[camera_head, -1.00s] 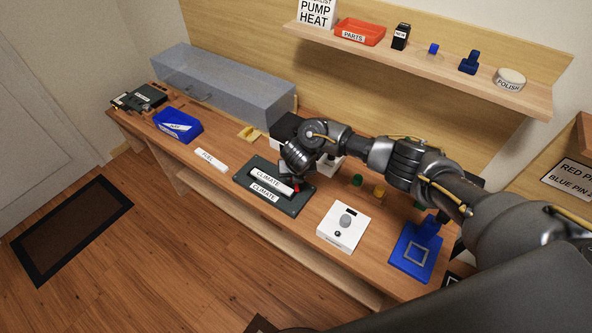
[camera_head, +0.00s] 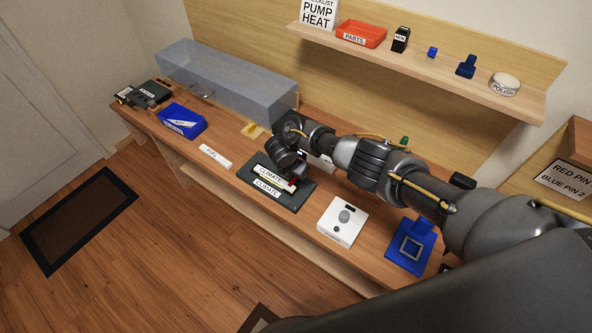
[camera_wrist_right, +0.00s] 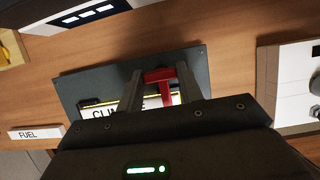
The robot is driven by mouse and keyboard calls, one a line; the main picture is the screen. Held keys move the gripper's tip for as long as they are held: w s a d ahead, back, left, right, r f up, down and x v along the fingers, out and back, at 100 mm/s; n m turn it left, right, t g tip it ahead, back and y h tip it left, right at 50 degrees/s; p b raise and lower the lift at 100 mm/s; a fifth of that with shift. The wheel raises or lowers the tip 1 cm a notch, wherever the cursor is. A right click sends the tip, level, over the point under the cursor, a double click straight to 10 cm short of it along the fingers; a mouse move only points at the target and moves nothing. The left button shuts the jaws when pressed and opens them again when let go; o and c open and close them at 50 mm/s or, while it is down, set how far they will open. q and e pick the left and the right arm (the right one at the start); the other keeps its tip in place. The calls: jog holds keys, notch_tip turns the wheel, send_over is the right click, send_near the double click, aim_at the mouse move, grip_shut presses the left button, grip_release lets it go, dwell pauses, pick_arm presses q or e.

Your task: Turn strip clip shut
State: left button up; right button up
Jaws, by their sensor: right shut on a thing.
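The dark CLIMATE plate (camera_head: 290,206) lies on the bench. It bears a white CLIMATE strip (camera_head: 268,175) and a printed CLIMATE label (camera_head: 268,189). The red clip (camera_head: 292,183) is at the strip's right end. In the right wrist view the red clip (camera_wrist_right: 160,76) looks T-shaped and sits between my fingers. My right gripper (camera_wrist_right: 160,90) is shut on it, low over the plate. The strip (camera_wrist_right: 105,112) is partly hidden behind the gripper. I cannot tell the clip's exact angle. My left gripper is out of view.
A FUEL strip (camera_head: 215,156) and a blue bin (camera_head: 183,121) lie to the left. A white box with a knob (camera_head: 343,222) and a blue stand (camera_head: 410,246) are to the right. A clear case (camera_head: 225,85) stands behind. My right arm covers the bench behind the plate.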

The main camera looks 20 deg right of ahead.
dwell(0.5)
jog(key=o, duration=1)
